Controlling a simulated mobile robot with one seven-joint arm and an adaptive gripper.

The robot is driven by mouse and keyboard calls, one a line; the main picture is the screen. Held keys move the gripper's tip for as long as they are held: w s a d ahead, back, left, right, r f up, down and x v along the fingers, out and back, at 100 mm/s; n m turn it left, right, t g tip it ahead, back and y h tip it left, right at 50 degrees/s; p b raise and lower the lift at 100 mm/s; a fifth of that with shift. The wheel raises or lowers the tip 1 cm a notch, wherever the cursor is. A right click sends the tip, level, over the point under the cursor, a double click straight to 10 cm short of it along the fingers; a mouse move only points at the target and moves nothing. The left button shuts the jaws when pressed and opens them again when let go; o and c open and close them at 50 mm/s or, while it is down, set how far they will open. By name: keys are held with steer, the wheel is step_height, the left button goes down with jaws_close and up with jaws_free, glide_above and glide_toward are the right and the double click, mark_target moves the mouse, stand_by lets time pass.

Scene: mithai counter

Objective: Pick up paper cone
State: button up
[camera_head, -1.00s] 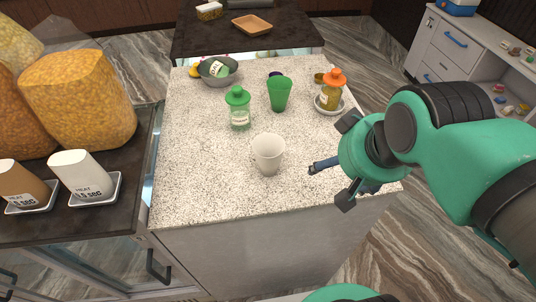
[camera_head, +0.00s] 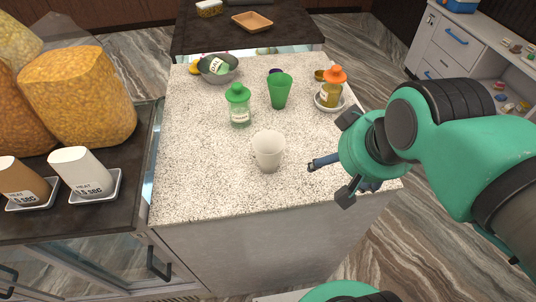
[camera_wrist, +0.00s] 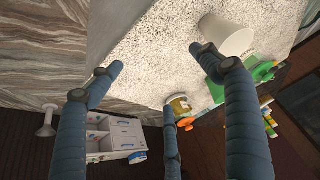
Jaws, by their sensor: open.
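A white tapered paper cup (camera_head: 268,150) stands upright on the speckled counter, left of my gripper (camera_head: 332,163). It looks like the paper cone, though I see no pointed tip. In the wrist view the white cup (camera_wrist: 228,36) is at the upper right, beside and partly behind a fingertip. My gripper (camera_wrist: 152,78) is open there, its blue fingers spread, with nothing between them. A gap shows between fingers and cup in the head view. A green tapered cup (camera_head: 279,92) stands farther back.
A green-capped jar (camera_head: 239,106) stands behind the white cup. A grey bowl (camera_head: 218,70) is at the back left, and an orange-capped bottle (camera_head: 331,92) stands in a white dish at the right. The counter (camera_head: 205,180) is clear at front left.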

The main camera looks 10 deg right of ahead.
steer(key=r+n+g+p, duration=0.15)
steer(key=g+p, duration=0.25)
steer(key=p, duration=0.8)
glide_above(267, 145)
steer(key=s, duration=0.4)
steer(key=shift+s+a+f+n, duration=0.1)
steer(key=shift+f+n, duration=0.15)
steer(key=shift+n, duration=0.2)
steer(key=shift+w+a+f, duration=0.1)
steer(key=shift+w+f, duration=0.1)
steer(key=shift+f, duration=1.2)
steer(key=shift+w+d+f, duration=0.1)
steer(key=shift+w+f, duration=0.1)
steer(key=shift+f, duration=1.2)
steer(key=shift+w+a+f, duration=0.1)
steer(key=shift+w+f, duration=0.1)
steer(key=shift+f, duration=1.2)
steer(key=shift+f, duration=0.15)
